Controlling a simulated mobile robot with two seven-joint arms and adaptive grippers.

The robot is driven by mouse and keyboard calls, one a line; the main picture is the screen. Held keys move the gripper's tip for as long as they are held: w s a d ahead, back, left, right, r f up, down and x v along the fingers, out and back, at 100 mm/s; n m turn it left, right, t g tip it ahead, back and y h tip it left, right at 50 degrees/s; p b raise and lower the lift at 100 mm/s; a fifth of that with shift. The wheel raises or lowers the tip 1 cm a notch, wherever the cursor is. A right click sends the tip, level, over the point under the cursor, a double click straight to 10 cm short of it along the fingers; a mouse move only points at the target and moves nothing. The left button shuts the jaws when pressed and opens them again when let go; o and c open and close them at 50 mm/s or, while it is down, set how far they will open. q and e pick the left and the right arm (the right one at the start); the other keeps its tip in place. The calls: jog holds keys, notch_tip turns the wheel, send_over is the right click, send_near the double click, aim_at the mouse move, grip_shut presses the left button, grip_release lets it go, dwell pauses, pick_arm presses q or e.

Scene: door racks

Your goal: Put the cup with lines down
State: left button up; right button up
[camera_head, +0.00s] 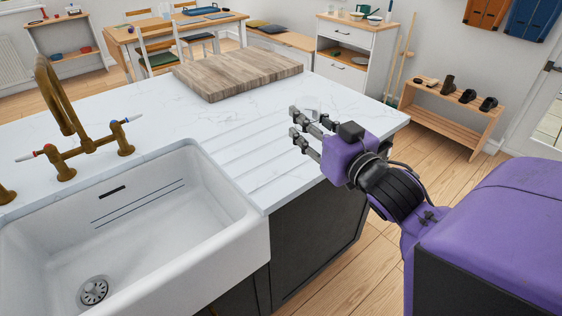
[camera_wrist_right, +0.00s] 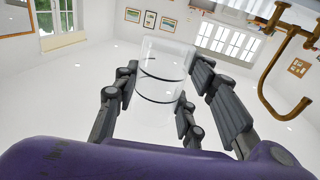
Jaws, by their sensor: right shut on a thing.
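The cup with lines (camera_wrist_right: 160,62) is clear glass with thin dark rings around it. It stands out in the right wrist view between the fingers of my right gripper (camera_head: 295,122). The right gripper is shut on the cup, with fingers on both sides of it. In the head view the cup is so clear that only a faint outline shows by the fingertips. The gripper is over the right part of the white marble counter (camera_head: 225,125). I cannot tell whether the cup touches the counter. My left gripper is not in view.
A wooden cutting board (camera_head: 237,72) lies behind the gripper on the counter. A white sink (camera_head: 190,235) with a brass faucet (camera_head: 62,100) is at the left. Grooves run across the counter between sink and gripper. The counter near the gripper looks clear.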

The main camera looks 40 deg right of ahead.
jog(key=s+d+f+m+h, duration=0.2)
jog(key=d+h, duration=0.1)
jog(key=d, duration=0.1)
jog(key=shift+g+h, duration=0.4)
jog(key=w+a+f, duration=0.1)
jog(key=w+f, duration=0.2)
jog(key=w+a+f, duration=0.1)
jog(key=w+f, duration=0.2)
jog(key=w, duration=0.1)
jog(key=w+a+f, duration=0.2)
jog(key=w+f, duration=0.1)
jog(key=w, duration=0.1)
jog(key=shift+w+a, duration=0.1)
jog(key=f, duration=0.2)
jog(key=w+f, duration=0.1)
jog(key=shift+w+a+f, duration=0.1)
jog(key=shift+a+f, duration=0.15)
jog(key=shift+f, duration=0.4)
jog(key=shift+f, duration=0.2)
jog(key=o, duration=1.2)
